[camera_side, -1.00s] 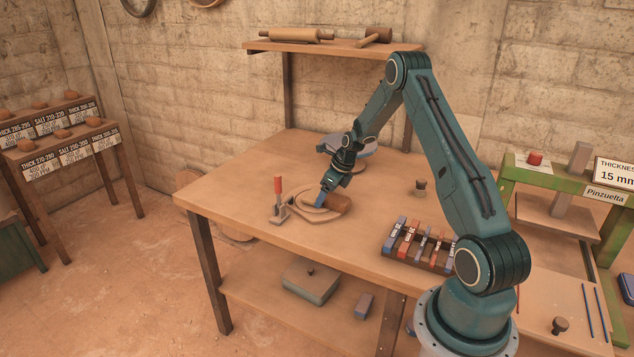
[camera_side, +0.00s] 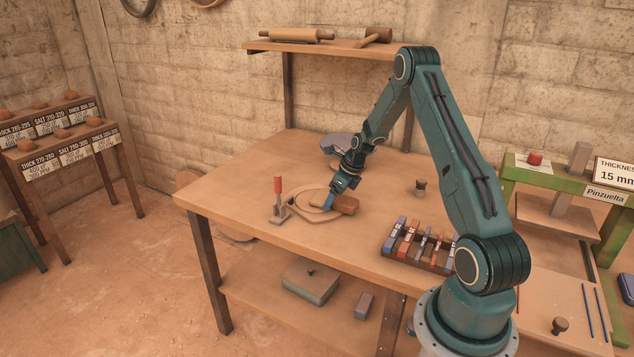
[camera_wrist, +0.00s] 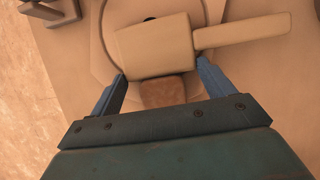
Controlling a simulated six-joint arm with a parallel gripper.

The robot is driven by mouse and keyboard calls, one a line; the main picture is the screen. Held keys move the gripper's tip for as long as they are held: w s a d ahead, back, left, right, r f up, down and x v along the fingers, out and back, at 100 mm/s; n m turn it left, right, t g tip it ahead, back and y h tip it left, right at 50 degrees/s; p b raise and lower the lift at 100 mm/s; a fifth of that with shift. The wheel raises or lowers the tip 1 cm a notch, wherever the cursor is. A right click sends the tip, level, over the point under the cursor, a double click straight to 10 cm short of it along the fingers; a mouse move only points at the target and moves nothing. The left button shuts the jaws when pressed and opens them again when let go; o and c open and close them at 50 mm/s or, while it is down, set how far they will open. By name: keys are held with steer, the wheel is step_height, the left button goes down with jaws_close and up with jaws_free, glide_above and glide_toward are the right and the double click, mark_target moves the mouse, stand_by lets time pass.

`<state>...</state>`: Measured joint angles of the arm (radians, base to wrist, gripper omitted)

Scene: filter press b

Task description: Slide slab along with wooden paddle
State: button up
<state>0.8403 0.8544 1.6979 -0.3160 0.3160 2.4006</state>
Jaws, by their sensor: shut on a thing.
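The wooden paddle (camera_wrist: 155,47) is light tan, with a broad head and a handle reaching to the right in the wrist view. My gripper (camera_wrist: 163,68) is shut on the paddle's head, with one blue finger at each side. A darker brown block, which looks like the slab (camera_wrist: 169,92), lies just below the head in that view, between the fingers. In the side view the slab (camera_side: 346,205) lies at the right of the round fixture, close beside my gripper (camera_side: 330,201). The paddle is mostly hidden by the gripper there. Whether head and slab touch is unclear.
The round fixture plate (camera_side: 313,214) has a red-handled clamp (camera_side: 279,199) at its left. A rack of coloured pieces (camera_side: 417,246) stands at the table's front right, and a small dark knob (camera_side: 420,187) stands behind it. The table between fixture and rack is clear.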

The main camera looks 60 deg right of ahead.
mark_target(358, 205)
steer(key=shift+s, duration=0.6)
steer(key=shift+s+d, duration=0.1)
steer(key=shift+s, duration=0.6)
steer(key=shift+s, duration=0.35)
steer(key=shift+s, duration=0.35)
steer(key=shift+s, duration=0.35)
steer(key=shift+s, duration=0.35)
steer(key=shift+s, duration=0.35)
steer(key=shift+s, duration=0.35)
steer(key=shift+s+d, duration=0.1)
steer(key=shift+s, duration=0.6)
